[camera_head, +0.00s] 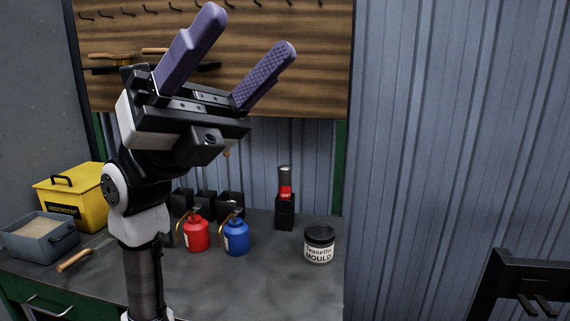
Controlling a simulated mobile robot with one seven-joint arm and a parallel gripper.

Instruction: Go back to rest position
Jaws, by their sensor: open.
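My gripper (245,50) is raised in the left half of the head view, above the workbench. Its two purple fingers point up and to the right and stand wide apart. Nothing is between them. My arm rises from the bottom of the picture and hides part of the bench and of the wooden board behind. The gripper is apart from everything on the bench.
The grey bench (270,285) holds a yellow bin (88,215), a grey tub (60,243), red (196,235) and blue (236,238) cans, a black-and-red item (285,200) and a mould jar (319,245). A hooked wooden board (310,60) is behind. A black frame (500,280) stands right.

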